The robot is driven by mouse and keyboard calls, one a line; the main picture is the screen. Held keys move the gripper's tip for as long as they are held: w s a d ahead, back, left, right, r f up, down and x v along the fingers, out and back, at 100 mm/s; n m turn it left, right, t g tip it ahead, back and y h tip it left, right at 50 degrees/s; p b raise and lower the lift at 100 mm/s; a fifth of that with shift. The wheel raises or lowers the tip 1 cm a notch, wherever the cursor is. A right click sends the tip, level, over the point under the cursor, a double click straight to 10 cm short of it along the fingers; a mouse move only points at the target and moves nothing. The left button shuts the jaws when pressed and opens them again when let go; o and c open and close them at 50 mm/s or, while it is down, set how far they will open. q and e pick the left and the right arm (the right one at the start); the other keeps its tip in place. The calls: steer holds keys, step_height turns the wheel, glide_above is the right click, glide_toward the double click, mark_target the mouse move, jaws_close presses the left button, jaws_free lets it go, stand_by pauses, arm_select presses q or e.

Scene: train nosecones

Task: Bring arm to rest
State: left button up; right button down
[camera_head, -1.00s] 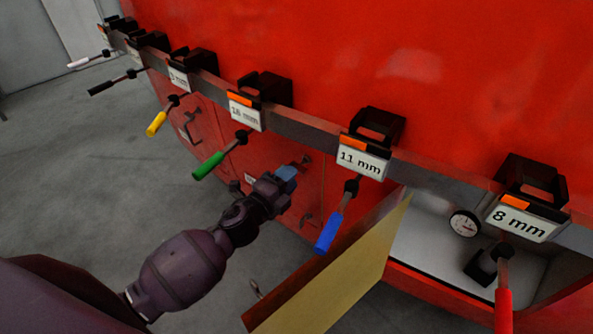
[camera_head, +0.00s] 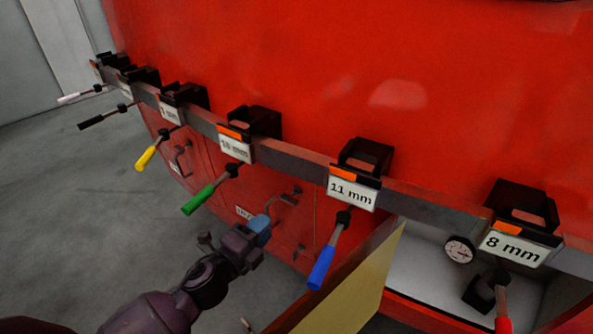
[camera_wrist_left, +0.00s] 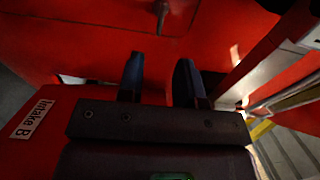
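My left arm comes in from the bottom left of the head view. My right gripper is in neither view.
Tools with blue (camera_head: 322,268), green (camera_head: 200,199), yellow (camera_head: 146,157) and red handles (camera_head: 503,317) hang along the labelled rail (camera_head: 408,201). An open door (camera_head: 352,290) juts out beside a compartment holding a dial gauge (camera_head: 459,250). Grey floor (camera_head: 80,220) is clear at left.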

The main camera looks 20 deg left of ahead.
arm_select(q)
steer(key=s+a+f+n+g+y, duration=0.2)
steer(key=s+f+n, duration=0.5)
steer(key=n, duration=0.3)
steer(key=s+a+f+n+g+y, duration=0.3)
steer(key=s+f+n, duration=0.4)
steer(key=s+n, duration=0.2)
steer(key=shift+a+f+n, duration=0.25)
steer(key=shift+n, duration=0.55)
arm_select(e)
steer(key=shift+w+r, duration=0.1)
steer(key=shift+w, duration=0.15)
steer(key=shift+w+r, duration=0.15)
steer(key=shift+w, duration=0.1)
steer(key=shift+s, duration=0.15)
